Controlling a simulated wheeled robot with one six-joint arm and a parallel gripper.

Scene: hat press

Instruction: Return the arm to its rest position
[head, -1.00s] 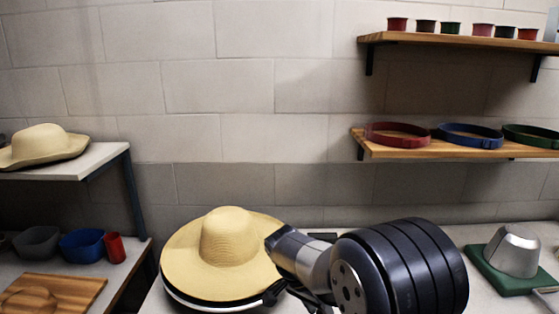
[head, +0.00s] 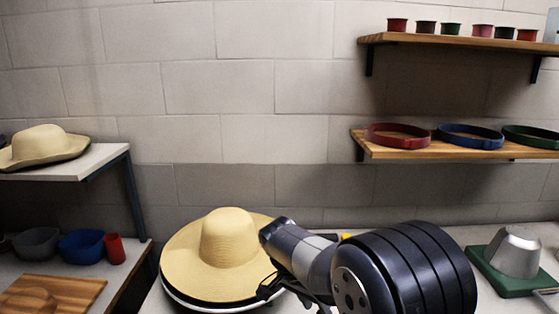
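My arm reaches in from the bottom right of the head view, over the worktop. My gripper (head: 272,293) is at the arm's far end, beside the right brim of a straw hat (head: 227,238). Only dark parts of the gripper show, and its fingertips are largely hidden, so I cannot tell whether it is open or shut. The straw hat lies upright on a dark and white round base (head: 205,305). I cannot tell whether the gripper touches the brim.
A metal form on a green base (head: 500,280) stands right of my arm. Wall shelves hold small pots (head: 480,31) and red (head: 398,142), blue and green bands. At left, a shelf holds another straw hat (head: 42,146), above bowls (head: 82,246), a red cup (head: 115,248) and a wooden board (head: 80,290).

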